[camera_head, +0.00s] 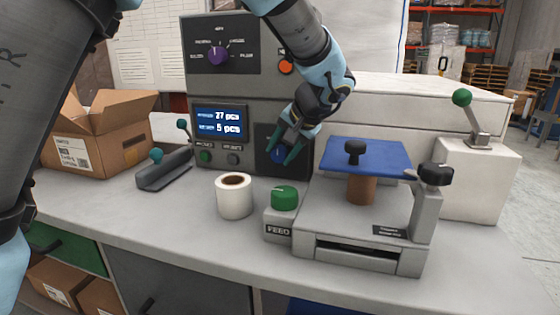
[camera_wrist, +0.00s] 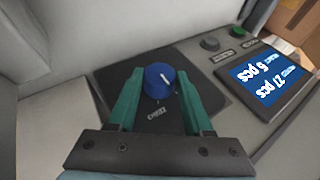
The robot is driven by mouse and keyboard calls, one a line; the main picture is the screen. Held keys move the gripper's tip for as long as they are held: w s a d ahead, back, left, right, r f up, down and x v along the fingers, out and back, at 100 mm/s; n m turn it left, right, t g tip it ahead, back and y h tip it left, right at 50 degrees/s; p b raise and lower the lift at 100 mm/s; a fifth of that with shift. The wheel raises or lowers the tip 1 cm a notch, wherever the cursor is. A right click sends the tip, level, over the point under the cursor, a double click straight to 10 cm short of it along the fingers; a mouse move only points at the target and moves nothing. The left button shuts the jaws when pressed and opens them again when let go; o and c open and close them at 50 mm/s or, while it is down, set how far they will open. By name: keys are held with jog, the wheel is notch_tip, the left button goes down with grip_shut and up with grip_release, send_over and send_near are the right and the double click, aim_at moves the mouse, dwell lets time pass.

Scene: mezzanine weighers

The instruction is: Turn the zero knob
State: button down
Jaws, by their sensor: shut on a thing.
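The zero knob is a round blue knob (camera_wrist: 160,82) with a white pointer line, on a dark square plate (camera_wrist: 118,78). In the wrist view it sits between the two green fingers of my gripper (camera_wrist: 160,102), which is shut on it. In the head view my gripper (camera_head: 284,150) reaches the dark plate (camera_head: 262,140) on the front of the grey console (camera_head: 245,98), and the blue knob is mostly hidden behind the fingers. Lettering shows on the plate below the knob in the wrist view.
A blue display (camera_head: 220,123) is left of the plate, above a green button (camera_head: 205,157). A purple selector knob (camera_head: 217,56) is higher up. A blue-topped weigher (camera_head: 365,153), a green FEED knob (camera_head: 285,196) and a white roll (camera_head: 234,198) stand close in front. A cardboard box (camera_head: 95,140) is at left.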

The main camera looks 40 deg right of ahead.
jog(key=shift+s+t, duration=0.1)
jog(key=shift+t, duration=0.2)
dwell(0.4)
jog(key=shift+c, duration=1.6)
grip_release()
jog(key=shift+b, duration=0.3)
jog(key=v, duration=1)
jog(key=shift+s+r, duration=0.25)
jog(key=shift+s, duration=0.05)
jog(key=shift+d, duration=0.15)
